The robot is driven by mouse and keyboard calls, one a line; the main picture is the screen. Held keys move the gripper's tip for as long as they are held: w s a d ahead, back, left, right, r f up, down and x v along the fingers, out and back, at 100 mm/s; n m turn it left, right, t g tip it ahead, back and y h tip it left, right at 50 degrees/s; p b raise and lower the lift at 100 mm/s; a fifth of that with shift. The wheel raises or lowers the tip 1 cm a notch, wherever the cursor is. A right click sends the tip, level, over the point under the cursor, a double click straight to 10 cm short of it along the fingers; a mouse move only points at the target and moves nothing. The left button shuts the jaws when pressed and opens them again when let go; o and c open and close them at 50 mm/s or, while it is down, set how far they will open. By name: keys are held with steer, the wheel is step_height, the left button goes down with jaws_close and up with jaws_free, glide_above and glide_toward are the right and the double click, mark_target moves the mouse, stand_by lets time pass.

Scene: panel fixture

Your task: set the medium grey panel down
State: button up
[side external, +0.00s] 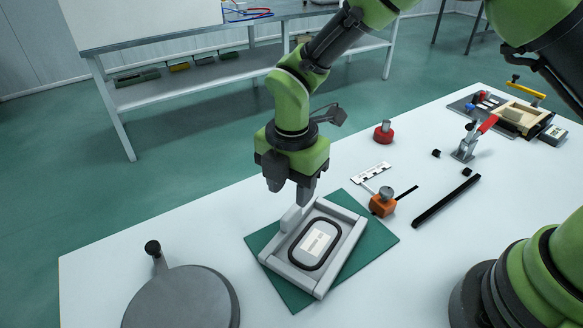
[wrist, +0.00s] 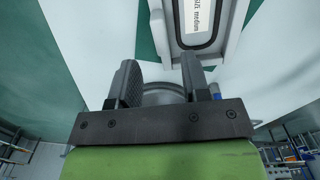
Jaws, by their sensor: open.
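The medium grey panel (side external: 334,262), with a black oval ring and a white label, lies flat within a light grey frame (side external: 285,267) on a green mat (side external: 377,238). The panel also shows in part at the top of the wrist view (wrist: 179,38), where its label partly reads "medium". My gripper (side external: 289,194) is open, pointing down above the frame's far left end, close to a raised light grey block (side external: 291,219). In the wrist view, the two fingers (wrist: 160,75) stand apart with nothing held between them.
A round dark grey disc (side external: 183,302) with a black knob lies at the front left.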

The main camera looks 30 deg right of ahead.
steer(key=s+d+r+m+t, duration=0.1)
steer(key=d+r+m, duration=0.15)
steer(key=r, duration=0.25)
steer(key=s+d+r+m+y, duration=0.1)
steer(key=r+m, duration=0.2)
steer(key=r, duration=0.2)
steer(key=s+d+r+m+t, duration=0.1)
steer(key=d+r+m, duration=0.1)
steer(key=r+m, duration=0.15)
steer(key=s+d+r+m+t, duration=0.2)
steer(key=s+d+r+m, duration=0.2)
steer(key=s+m, duration=0.3)
steer(key=s+d+r+m+t+y, duration=0.1)
steer(key=s+d+r+m+t, duration=0.2)
steer(key=s+m, duration=0.5)
steer(key=d+r+m, duration=0.1)
steer(key=m, duration=0.1)
steer(key=shift+s+d+r+m, duration=0.15)
steer(key=shift+s+r+m, duration=0.1)
steer(key=shift+m, duration=0.15)
